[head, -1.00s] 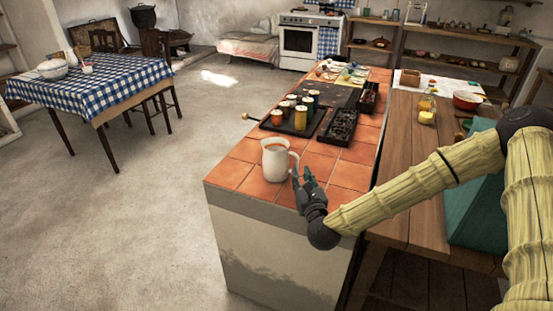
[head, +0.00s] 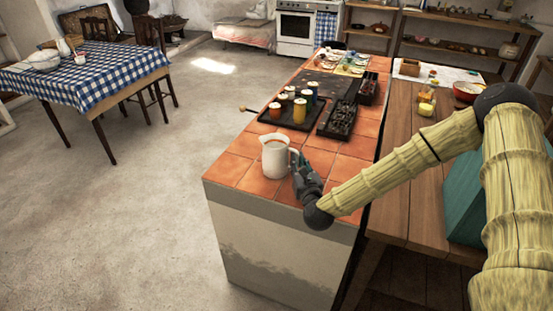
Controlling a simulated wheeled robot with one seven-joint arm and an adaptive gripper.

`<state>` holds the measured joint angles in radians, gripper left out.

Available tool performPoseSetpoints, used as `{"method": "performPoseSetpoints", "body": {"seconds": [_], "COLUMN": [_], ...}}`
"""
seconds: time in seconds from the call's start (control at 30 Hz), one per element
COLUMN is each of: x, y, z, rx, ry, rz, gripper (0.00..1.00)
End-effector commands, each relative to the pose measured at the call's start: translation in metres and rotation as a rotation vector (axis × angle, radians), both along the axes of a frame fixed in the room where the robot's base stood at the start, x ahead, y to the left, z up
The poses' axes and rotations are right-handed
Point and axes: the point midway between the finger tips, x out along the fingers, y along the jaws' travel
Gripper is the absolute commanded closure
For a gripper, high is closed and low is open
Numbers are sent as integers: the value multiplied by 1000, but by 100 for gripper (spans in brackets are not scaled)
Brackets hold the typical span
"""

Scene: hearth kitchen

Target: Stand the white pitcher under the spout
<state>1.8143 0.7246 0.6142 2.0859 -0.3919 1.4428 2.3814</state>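The white pitcher (head: 275,158) stands upright on the near end of the orange tiled counter (head: 232,171). It holds something orange-red, and its handle is on the right side. My gripper (head: 297,162) is at the pitcher's right, at the handle. The fingers overlap the handle in the picture, and I cannot tell whether they are closed on it. I cannot make out a spout in this view.
Several colored jars stand on a dark tray (head: 275,119) behind the pitcher. A dark compartment box (head: 339,121) is to its right. A wooden bench (head: 399,170) adjoins the counter.

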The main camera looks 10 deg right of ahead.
Motion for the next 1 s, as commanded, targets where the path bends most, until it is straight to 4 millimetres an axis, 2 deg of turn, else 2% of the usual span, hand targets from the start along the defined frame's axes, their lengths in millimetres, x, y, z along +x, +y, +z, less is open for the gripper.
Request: {"method": "performPoseSetpoints", "body": {"seconds": [0.47,0.63,0.77,1.0], "x": [1,1,1,-52], "y": [2,3,3,2], "z": [3,16,34,38], "rx": [1,2,4,4], "ry": [-2,-4,-4,0], "rz": [3,4,4,4], "gripper": [100,100,100,100]}}
